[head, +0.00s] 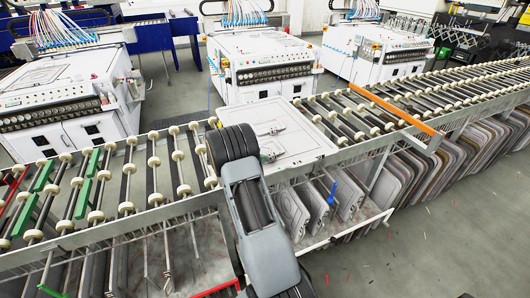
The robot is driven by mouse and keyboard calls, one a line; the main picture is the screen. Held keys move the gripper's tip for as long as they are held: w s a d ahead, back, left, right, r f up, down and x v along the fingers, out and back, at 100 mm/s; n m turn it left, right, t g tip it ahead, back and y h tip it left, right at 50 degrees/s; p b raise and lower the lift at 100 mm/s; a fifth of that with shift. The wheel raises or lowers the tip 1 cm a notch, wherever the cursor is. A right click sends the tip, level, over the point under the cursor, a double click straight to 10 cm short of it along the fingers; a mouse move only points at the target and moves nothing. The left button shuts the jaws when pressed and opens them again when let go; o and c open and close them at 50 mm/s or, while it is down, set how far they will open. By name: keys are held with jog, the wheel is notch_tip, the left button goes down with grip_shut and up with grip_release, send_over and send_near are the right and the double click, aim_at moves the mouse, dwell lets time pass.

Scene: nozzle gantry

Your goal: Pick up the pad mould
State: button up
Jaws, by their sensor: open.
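A flat pale panel (305,148) with small metal fittings on its top lies on the roller conveyor, just right of my arm; it looks like the pad mould, though I cannot be sure. My arm reaches up from the bottom middle and ends in a black ribbed part beside the panel's left edge, covering some of it. My gripper's fingers do not show. Several board-like plates (293,212) stand on edge in the rack below the conveyor, and any of these could also be a mould.
The roller conveyor (62,225) runs across the whole view. An orange bar (395,108) crosses it on the right. A blue piece (332,192) sticks up at the rack's front. White machines (262,62) with hoses stand behind. Grey floor (440,240) is open at front right.

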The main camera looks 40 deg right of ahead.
aim_at(270, 155)
jog(key=shift+p+x, duration=0.95)
jog(key=shift+x, duration=1.7)
grip_shut()
jog(key=shift+w, duration=0.1)
